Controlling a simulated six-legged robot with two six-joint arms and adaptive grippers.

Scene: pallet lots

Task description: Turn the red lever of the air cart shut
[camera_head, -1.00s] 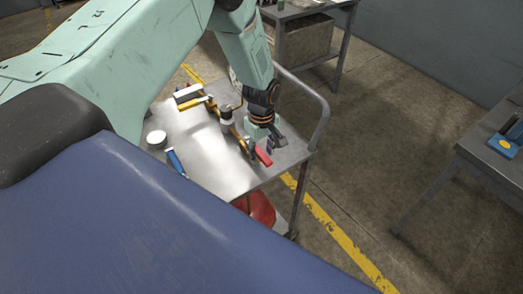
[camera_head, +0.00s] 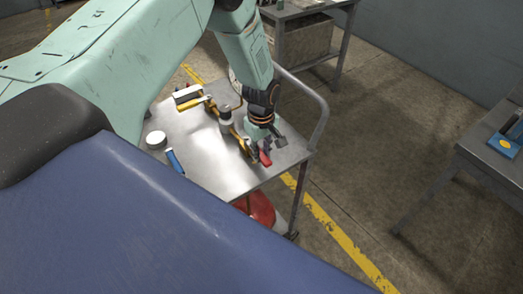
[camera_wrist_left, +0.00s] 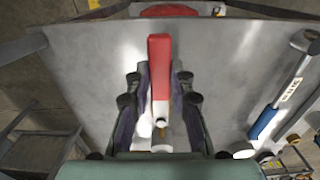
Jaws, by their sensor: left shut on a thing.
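The red lever (camera_head: 265,159) sits near the front right corner of the grey metal air cart (camera_head: 215,165). It also shows in the left wrist view (camera_wrist_left: 159,60) as a straight red bar with a pale lower part. My left gripper (camera_head: 262,149) reaches down over it from above. In the left wrist view its two dark fingers (camera_wrist_left: 160,85) stand on either side of the bar, shut on it. The fingers partly hide the lever's base and the fitting behind it. My right gripper is in no view.
A blue-handled hammer (camera_wrist_left: 268,118), a white roll (camera_head: 156,140), a brush (camera_head: 187,91) and a yellow pipe (camera_head: 240,138) are on the cart. A push rail (camera_head: 318,120) rises at its right end. A table (camera_head: 492,155) stands at right, with open floor between.

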